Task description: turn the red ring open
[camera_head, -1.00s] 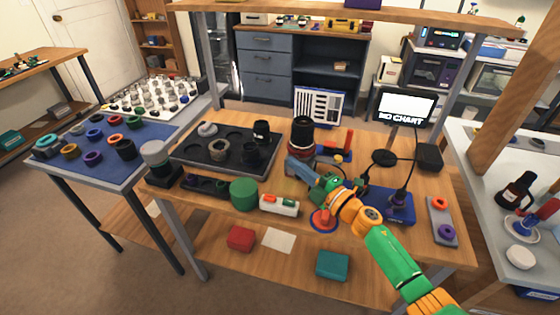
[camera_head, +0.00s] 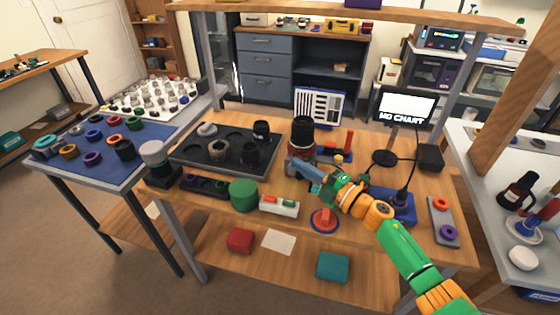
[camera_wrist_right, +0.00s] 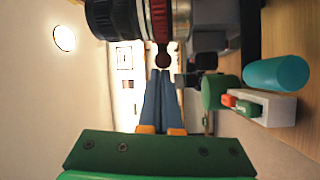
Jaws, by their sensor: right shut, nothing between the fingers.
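The black lens (camera_head: 302,132) stands upright in the middle of the bench, and its barrel fills the top of the right wrist view (camera_wrist_right: 115,18). The red ring (camera_wrist_right: 158,20) runs around the lens barrel, with a dark red knob (camera_wrist_right: 162,58) sticking out from it. My right gripper (camera_head: 294,164) is at the lens's lower part. Its blue-grey fingers (camera_wrist_right: 161,76) are shut with nothing between them, their tips just short of or touching the knob; I cannot tell which. My left gripper is not in view.
A dark tray (camera_head: 190,160) with lens parts lies left of the lens. A green cylinder (camera_head: 243,194) and a white block (camera_head: 279,206) stand at the front edge. A red-handled piece (camera_head: 324,220) on a blue disc is beneath my right arm. A screen (camera_head: 407,106) stands behind right.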

